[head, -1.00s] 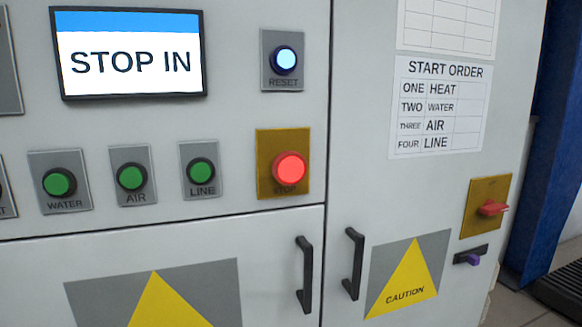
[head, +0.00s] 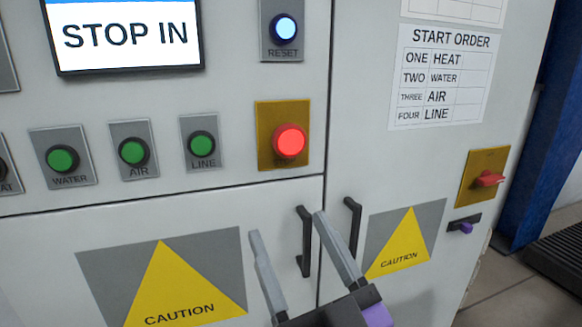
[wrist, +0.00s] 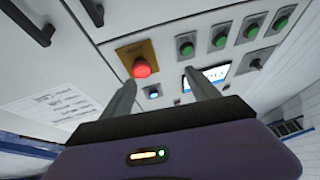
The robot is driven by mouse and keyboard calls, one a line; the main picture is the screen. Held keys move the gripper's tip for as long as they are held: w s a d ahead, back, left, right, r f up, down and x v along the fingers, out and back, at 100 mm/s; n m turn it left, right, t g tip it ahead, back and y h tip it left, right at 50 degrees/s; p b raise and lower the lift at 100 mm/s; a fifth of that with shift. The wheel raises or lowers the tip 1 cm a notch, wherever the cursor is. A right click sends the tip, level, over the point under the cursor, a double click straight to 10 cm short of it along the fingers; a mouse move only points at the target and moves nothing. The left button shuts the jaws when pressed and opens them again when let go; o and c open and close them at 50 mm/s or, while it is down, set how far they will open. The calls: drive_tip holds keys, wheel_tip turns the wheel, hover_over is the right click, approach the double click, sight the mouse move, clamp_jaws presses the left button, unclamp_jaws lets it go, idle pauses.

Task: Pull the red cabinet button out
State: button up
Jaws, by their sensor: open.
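The red stop button (head: 290,141) glows on a gold-brown square plate on the cabinet front, in the upper middle of the head view. It also shows in the wrist view (wrist: 142,68), near the tip of one finger. My gripper (head: 289,226) is open and empty, with its two grey fingers pointing up, below the button in the head view. In the wrist view my gripper (wrist: 158,78) has its fingers spread. I cannot tell how far the fingertips are from the cabinet face. The display (head: 125,35) reads "STOP IN".
Green buttons for water (head: 62,159), air (head: 133,151) and line (head: 202,144) sit left of the stop plate. A lit reset button (head: 285,28) is above it. Two black door handles (head: 305,241) stick out below it. A red switch (head: 489,179) is at the right.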

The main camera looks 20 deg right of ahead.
sight(291, 142)
drive_tip(key=w+r+m+h, duration=0.3)
drive_tip(key=r, duration=0.5)
drive_tip(key=w+d+m+p, duration=0.1)
drive_tip(key=w, duration=0.2)
drive_tip(key=w+d+h, duration=0.1)
drive_tip(key=w, duration=0.2)
drive_tip(key=w+d+m+g+h+p, duration=0.1)
drive_tip(key=w, duration=0.2)
drive_tip(key=shift+w+d+r+m+p, duration=0.15)
drive_tip(key=shift+d+r+m+p, duration=0.15)
drive_tip(key=shift+r+p, duration=0.1)
